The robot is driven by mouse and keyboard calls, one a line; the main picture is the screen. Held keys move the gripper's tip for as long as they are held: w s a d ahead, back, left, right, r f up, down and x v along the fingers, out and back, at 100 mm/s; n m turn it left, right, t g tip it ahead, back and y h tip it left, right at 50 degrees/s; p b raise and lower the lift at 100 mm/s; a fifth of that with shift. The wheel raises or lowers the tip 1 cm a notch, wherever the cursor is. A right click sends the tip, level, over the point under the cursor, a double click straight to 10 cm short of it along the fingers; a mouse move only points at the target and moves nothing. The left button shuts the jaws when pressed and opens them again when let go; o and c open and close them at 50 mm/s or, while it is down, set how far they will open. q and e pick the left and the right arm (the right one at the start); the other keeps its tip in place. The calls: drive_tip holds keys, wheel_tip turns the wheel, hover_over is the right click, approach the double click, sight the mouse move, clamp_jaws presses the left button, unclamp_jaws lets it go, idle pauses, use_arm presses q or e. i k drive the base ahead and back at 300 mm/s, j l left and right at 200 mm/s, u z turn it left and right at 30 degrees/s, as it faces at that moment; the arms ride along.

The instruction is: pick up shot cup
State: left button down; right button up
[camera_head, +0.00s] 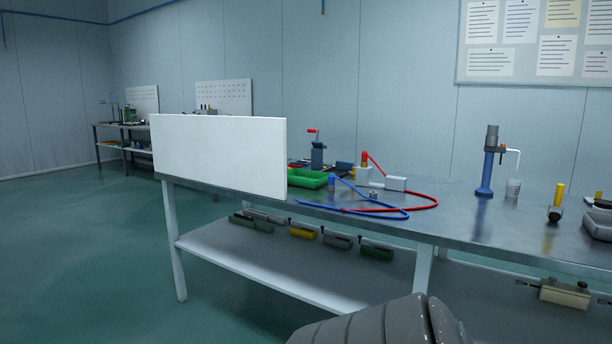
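A small, clear or pale cup (513,188), which looks like the shot cup, stands upright on the metal workbench (455,222). It is just right of a blue column (487,172) with a grey top, below the end of a thin white bent tube (516,156). Nothing is touching the cup from my side. Neither of my grippers is in view.
A white panel (220,155) rises at the bench's left end. A green tray (308,179), blue hose (345,206) and red hose (425,197) lie mid-bench. A yellow-topped item (558,200) stands right of the cup. The bench front before the cup is clear.

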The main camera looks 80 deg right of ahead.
sight(513, 186)
drive_tip(key=z, duration=1.8)
drive_tip(key=i+j, duration=0.05)
drive_tip(key=j, duration=0.05)
